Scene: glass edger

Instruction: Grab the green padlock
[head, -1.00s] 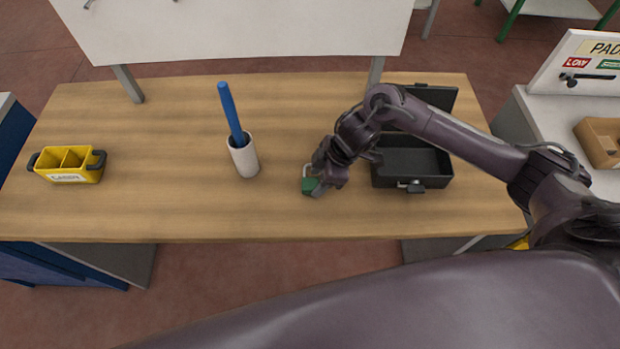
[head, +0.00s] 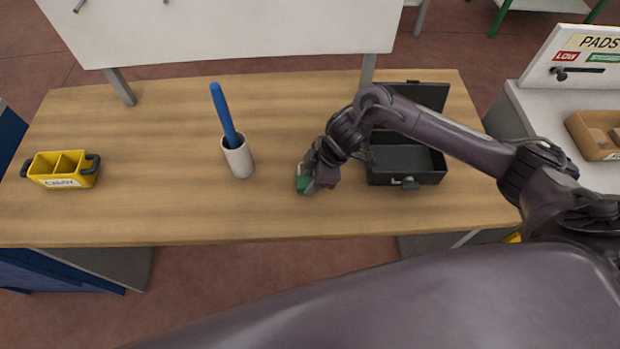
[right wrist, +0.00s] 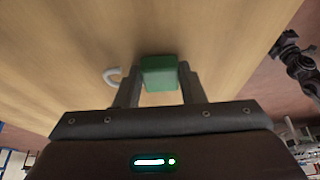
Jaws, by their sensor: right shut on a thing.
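The green padlock (head: 303,184) is at the tip of my right gripper (head: 309,182), over the wooden table right of the white cup. In the right wrist view, the green padlock (right wrist: 159,72) sits between the two fingers of my right gripper (right wrist: 158,86), which is shut on it. Its pale shackle (right wrist: 112,76) shows to the left of the left finger. I cannot tell whether the padlock still touches the table. My left gripper is not in view.
A white cup (head: 238,160) with a blue stick (head: 223,115) stands left of the padlock. An open black box (head: 405,178) is right of it, partly behind my arm. A yellow caddy (head: 62,168) sits at the far left. The table (head: 160,200) between is clear.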

